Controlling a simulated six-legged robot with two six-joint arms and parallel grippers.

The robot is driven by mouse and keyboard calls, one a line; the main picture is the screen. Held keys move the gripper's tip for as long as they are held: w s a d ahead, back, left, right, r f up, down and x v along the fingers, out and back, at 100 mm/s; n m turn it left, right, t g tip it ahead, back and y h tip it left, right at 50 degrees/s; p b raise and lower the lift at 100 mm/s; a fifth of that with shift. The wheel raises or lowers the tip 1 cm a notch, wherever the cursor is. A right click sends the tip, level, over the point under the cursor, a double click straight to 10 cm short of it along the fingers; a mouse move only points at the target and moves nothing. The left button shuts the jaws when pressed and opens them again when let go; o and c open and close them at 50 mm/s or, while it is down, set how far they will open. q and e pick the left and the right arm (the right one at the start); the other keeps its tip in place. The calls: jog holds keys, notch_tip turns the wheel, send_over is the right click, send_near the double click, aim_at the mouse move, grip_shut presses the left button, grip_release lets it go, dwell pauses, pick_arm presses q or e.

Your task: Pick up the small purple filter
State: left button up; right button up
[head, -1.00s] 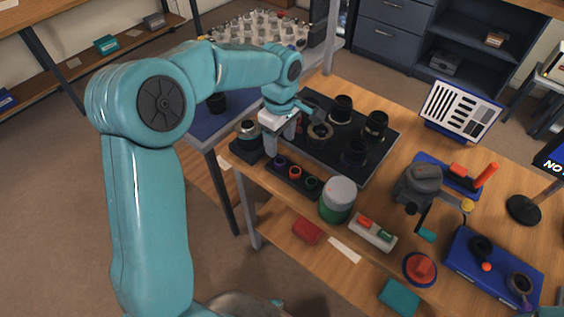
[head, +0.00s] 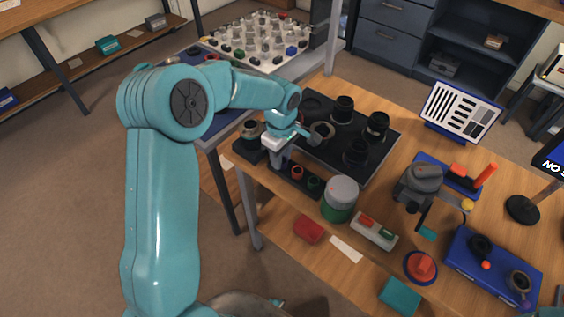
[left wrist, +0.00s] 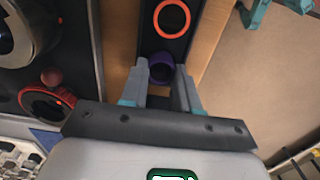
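The small purple filter (left wrist: 161,68) is a short dark purple ring in a narrow black tray (left wrist: 150,40). In the left wrist view it sits between and just past the tips of my left gripper (left wrist: 161,75). The fingers are spread with a gap between them, and I cannot tell if either touches the filter. In the head view my left gripper (head: 280,160) is over the tray's left end and hides the purple filter. The red-orange filter (head: 297,172) and green filter (head: 313,182) stand beside it in the same tray. My right gripper is not in view.
A black mat (head: 382,158) with several dark lens parts lies behind the tray. A lens on a dark block (head: 250,130) is left of the gripper.

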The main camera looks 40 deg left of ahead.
pick_arm(q)
jog(key=shift+c, duration=0.9)
